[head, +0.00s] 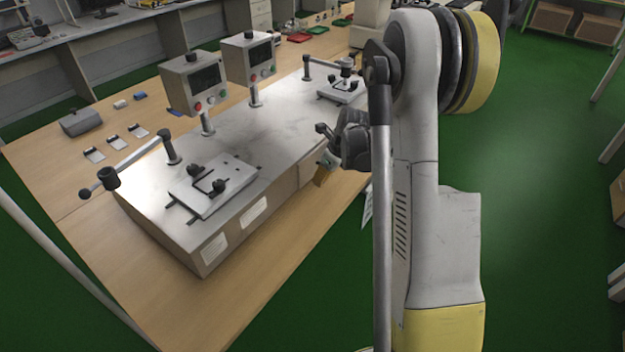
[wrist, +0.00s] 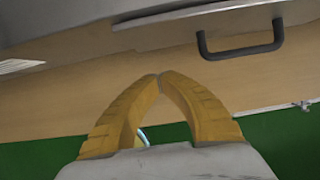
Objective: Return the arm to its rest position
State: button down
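My arm (head: 425,170) rises through the right half of the head view, over the green floor beside the bench. My gripper (wrist: 158,76) shows in the wrist view as two yellow ribbed fingers. Their tips meet, and nothing is held between them. In the head view my gripper (head: 320,178) is small and partly hidden by my arm. It is close to the front side of the grey test machine (head: 270,140), above the wooden bench's front edge. I cannot tell whether it touches the machine.
The wooden bench (head: 235,300) carries the test machine with two control boxes (head: 194,84) and lever fixtures (head: 213,185). A dark handle (wrist: 240,50) lies beyond my fingers in the wrist view. Green floor (head: 540,200) is open to the right.

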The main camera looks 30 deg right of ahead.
jog(key=p+v, duration=0.4)
jog(key=v, duration=0.6)
jog(key=s+a+r+n+t+h, duration=0.1)
jog(key=s+a+r+n, duration=0.3)
jog(key=a+r+n, duration=0.3)
jog(key=s+a+r+n, duration=0.4)
jog(key=a+r+n, duration=0.2)
jog(key=a+n, duration=0.2)
jog(key=s+a+n+t, duration=0.1)
jog(key=s+a+n, duration=0.3)
jog(key=s+n, duration=0.2)
jog(key=s+a+r+n+t, duration=0.1)
jog(key=s+a+n, duration=0.3)
jog(key=n, duration=0.6)
jog(key=shift+s+a+r+h, duration=0.15)
jog(key=shift+s+a+h, duration=0.2)
jog(key=shift+s, duration=0.65)
jog(key=shift+d, duration=0.1)
